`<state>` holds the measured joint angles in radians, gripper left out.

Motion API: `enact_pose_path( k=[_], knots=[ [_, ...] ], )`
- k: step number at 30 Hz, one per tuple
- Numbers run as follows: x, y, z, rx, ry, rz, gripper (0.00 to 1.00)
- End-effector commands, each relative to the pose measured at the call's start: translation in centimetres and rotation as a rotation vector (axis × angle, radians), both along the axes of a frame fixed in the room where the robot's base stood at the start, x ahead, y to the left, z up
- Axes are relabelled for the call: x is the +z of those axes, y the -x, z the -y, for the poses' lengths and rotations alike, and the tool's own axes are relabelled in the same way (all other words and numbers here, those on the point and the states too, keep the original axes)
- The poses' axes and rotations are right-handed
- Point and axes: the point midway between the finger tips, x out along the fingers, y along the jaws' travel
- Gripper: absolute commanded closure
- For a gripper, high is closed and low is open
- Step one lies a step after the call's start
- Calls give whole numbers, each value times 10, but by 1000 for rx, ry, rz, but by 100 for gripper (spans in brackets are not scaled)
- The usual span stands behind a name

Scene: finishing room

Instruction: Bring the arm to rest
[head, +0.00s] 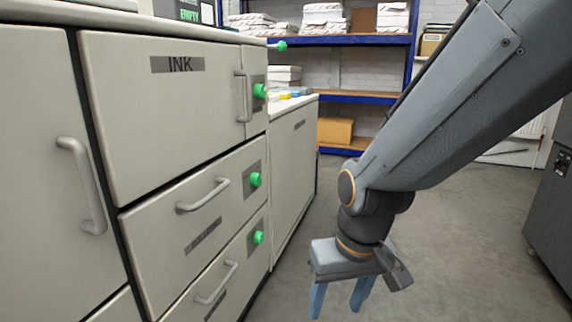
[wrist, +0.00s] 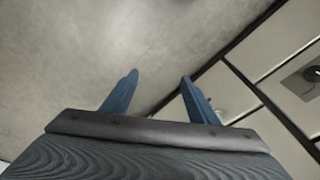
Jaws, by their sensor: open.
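My gripper (head: 338,299) hangs fingers-down at the end of my arm, right of the cabinet fronts and over the grey floor. Its two blue fingers are apart with nothing between them. In the wrist view my gripper (wrist: 158,82) also shows open and empty, with bare floor beyond the fingertips. My arm comes in from the upper right of the head view and bends at the wrist.
A cabinet (head: 150,115) with bar handles and green knobs stands at left, its INK door and drawers shut. A lower cabinet (head: 292,160) stands behind it. Blue shelving (head: 345,40) is at the back. Grey floor (head: 450,240) is clear, with a dark unit (head: 552,200) at right.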

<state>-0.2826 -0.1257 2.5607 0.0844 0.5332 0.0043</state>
Motion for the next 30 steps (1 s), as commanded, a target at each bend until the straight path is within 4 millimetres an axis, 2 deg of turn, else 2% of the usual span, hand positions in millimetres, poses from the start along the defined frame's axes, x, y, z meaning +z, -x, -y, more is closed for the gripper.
enact_pose_path(
  k=[1,3,6,15,21,30],
  knots=[
    [6,10,-16,41,-8,-7,46],
    [13,24,-34,86,-17,-23,46],
    [21,42,-53,138,-27,-43,46],
    [37,84,-88,255,-48,-89,46],
    [47,110,-104,321,-59,-114,46],
    [69,104,-90,270,-44,-116,46]
  ],
)
